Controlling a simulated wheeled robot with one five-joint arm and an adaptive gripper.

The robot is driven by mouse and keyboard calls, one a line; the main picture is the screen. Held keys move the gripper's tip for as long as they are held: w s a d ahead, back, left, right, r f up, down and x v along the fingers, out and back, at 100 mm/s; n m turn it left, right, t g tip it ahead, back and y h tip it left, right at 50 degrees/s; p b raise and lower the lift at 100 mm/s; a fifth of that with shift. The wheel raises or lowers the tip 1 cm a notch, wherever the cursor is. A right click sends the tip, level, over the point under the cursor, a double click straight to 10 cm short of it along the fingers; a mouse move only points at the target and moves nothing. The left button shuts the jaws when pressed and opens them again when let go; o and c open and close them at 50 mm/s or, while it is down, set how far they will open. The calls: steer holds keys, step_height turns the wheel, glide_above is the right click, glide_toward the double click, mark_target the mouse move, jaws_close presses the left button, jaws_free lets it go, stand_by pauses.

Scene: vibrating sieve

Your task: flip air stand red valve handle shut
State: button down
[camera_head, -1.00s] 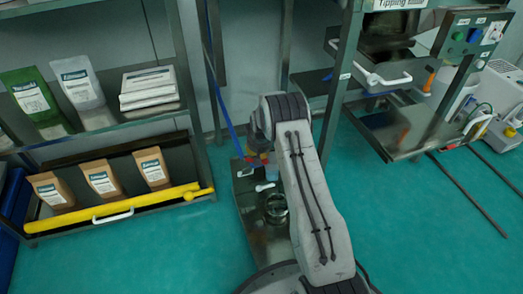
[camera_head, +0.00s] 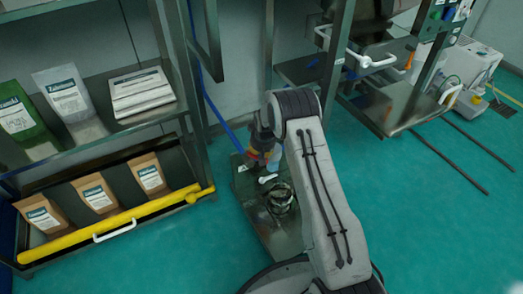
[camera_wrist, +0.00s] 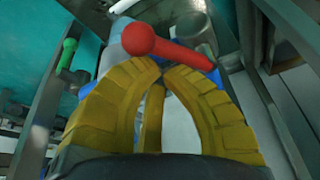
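In the wrist view the red valve handle (camera_wrist: 170,48) is a lever with a round ball at its left end. It lies crosswise just beyond the fingertips of my gripper (camera_wrist: 163,70). The yellow curved fingers come together at their tips, with nothing visible between them. I cannot tell whether they touch the handle. Behind the handle are grey and blue parts of the stand. In the head view my arm reaches toward the air stand, whose metal base (camera_head: 283,235) stands on the floor. Small blue and red parts show by my arm's end; the handle is not clear there.
A green-knobbed handle (camera_wrist: 68,52) is at the left in the wrist view, near metal posts. In the head view a shelf (camera_head: 165,113) with several pouches is at left, with a yellow bar (camera_head: 150,215). A metal machine frame (camera_head: 395,110) is at right. Teal floor (camera_head: 430,230) is free at right.

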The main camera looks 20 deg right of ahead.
steer(key=shift+s+a, duration=0.35)
steer(key=shift+s, duration=0.45)
steer(key=shift+s+a, duration=0.1)
stand_by(0.5)
